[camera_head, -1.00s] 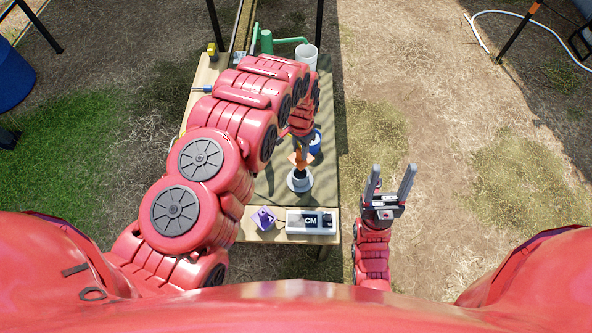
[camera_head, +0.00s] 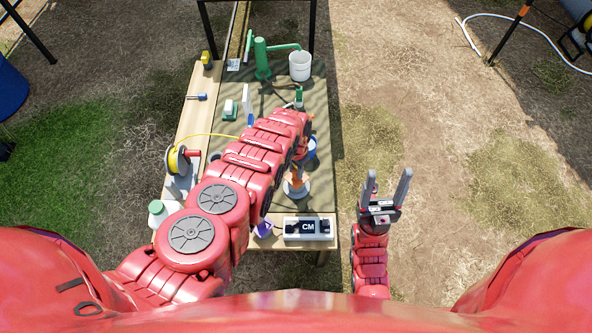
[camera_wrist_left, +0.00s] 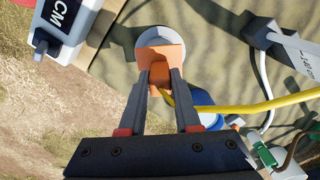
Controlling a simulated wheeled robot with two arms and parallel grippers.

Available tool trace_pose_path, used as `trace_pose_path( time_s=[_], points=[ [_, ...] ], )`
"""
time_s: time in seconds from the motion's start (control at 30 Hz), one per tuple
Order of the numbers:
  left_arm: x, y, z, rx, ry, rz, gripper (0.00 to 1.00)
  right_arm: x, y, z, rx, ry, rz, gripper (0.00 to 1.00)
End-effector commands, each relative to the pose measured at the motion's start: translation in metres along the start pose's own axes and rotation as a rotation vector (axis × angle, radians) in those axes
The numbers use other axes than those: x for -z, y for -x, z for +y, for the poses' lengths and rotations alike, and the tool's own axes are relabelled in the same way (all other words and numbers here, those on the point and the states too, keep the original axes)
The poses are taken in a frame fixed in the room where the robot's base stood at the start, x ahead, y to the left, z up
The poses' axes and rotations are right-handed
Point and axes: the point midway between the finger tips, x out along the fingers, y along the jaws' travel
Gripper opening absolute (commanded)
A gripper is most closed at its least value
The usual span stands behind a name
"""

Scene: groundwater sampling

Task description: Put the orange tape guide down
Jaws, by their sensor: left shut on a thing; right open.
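The orange tape guide (camera_head: 296,183) is in the grip of my left gripper, which my own arm mostly hides in the head view. In the left wrist view the fingers of the left gripper (camera_wrist_left: 160,85) are shut on the orange tape guide (camera_wrist_left: 160,56). The guide is over a round pale grey piece (camera_wrist_left: 128,38) on the table; I cannot tell whether they touch. That grey piece also shows in the head view (camera_head: 296,193). My right gripper (camera_head: 385,185) is open and empty, off the table's right side.
The table (camera_head: 190,130) bears a CM box (camera_head: 307,228) at its front edge, a yellow reel (camera_head: 178,160) at left, a green pump (camera_head: 262,60) and a white bucket (camera_head: 300,66) at the back. A yellow tape (camera_wrist_left: 250,108) crosses the left wrist view. A blue thing (camera_wrist_left: 207,108) stands nearby.

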Motion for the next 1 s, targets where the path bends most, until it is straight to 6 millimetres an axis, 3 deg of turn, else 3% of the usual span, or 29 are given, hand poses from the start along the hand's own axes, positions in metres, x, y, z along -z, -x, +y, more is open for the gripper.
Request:
trace_pose_path(
  time_s=[0.23,0.27,0.4,0.8,1.0],
  points=[
    [0.0,-0.003,0.0,0.0,0.0,0.0,0.0,-0.001,0.003,0.0,0.0,0.0,0.0,0.62],
    [0.0,-0.002,0.0,0.0,0.0,0.0,0.35,0.0,0.002,0.0,0.0,0.0,0.0,0.62],
    [0.0,-0.002,0.0,0.0,0.0,0.0,0.6,0.0,0.002,0.0,0.0,0.0,0.0,0.62],
    [-0.001,0.003,0.0,-0.001,0.001,-0.002,0.61,0.0,-0.001,0.0,0.0,0.0,0.0,0.62],
    [0.001,0.021,0.0,-0.001,0.001,0.0,0.61,0.001,-0.006,0.0,0.0,0.0,0.0,0.62]
  ],
)
